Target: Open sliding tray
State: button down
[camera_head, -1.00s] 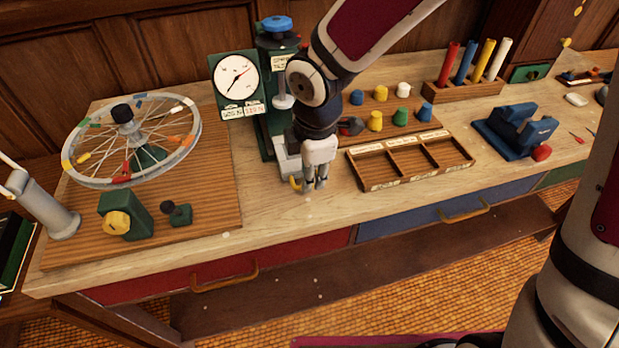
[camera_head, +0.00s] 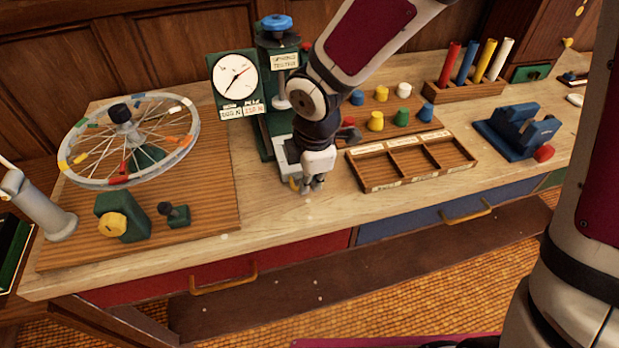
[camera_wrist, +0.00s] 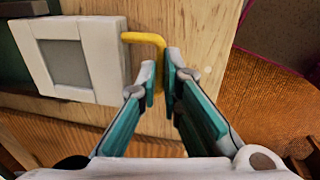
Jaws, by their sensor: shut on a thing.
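The sliding tray (camera_wrist: 109,58) is a white block with a grey square recess, at the left of the wrist view. In the head view the tray (camera_head: 290,171) sits low at the front of the green tester, partly hidden by my arm. Its yellow bent handle (camera_wrist: 142,37) sticks out and runs down between my fingertips; a bit of the handle (camera_head: 294,184) shows in the head view. My gripper (camera_wrist: 161,76) is shut on the handle, and it also shows in the head view (camera_head: 310,188) just above the bench top. The handle's lower end is partly hidden by the fingers.
A wooden compartment tray (camera_head: 365,182) stands close right of my gripper, with coloured knobs behind it. A spoked wheel (camera_head: 180,150) on a wooden board is to the left. The bench top in front (camera_head: 280,215) is clear, with red and blue drawers below.

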jog(key=shift+s+d, duration=0.25)
jog(key=shift+s, duration=0.75)
jog(key=c, duration=1.7)
grip_release()
jog(key=shift+f, duration=0.1)
jog(key=shift+s+d+r+p, duration=0.15)
jog(key=shift+s+r+p, duration=0.25)
jog(key=shift+r+p, duration=2.1)
jog(key=shift+s+d+r+p, duration=0.1)
jog(key=shift+s+r+p, duration=0.35)
jog(key=shift+r+p, duration=1.95)
jog(key=shift+s+d+r+p, duration=0.15)
jog(key=shift+s+r+p, duration=0.25)
jog(key=shift+r+p, duration=2.1)
jog(key=shift+r+b, duration=0.45)
jog(key=shift+r, duration=0.05)
